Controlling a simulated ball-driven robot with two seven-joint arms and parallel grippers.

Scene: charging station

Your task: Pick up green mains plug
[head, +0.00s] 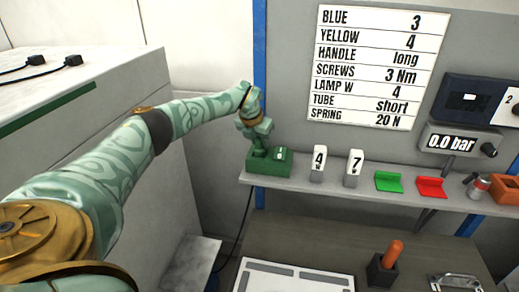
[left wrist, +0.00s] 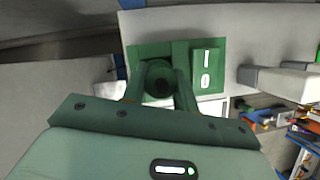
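A green box (head: 280,167) with a white switch stands at the left end of the shelf. In the left wrist view, the box (left wrist: 210,48) carries a switch (left wrist: 207,68) marked 1 and 0. A dark green round piece (left wrist: 160,84), apparently the green mains plug, sits against the box beside the switch. My left gripper (head: 259,146) is at the box, and its fingers (left wrist: 160,92) lie on either side of the round piece. I cannot tell whether they press on it. In the head view the gripper hides the plug. My right gripper is not in view.
The shelf (head: 330,183) also holds two white blocks marked 4 and 7, a green holder (head: 389,182) and a red holder (head: 430,187). Black plugs (head: 73,61) lie on the cabinet at left. An orange-handled tool (head: 390,255) stands on the bench below.

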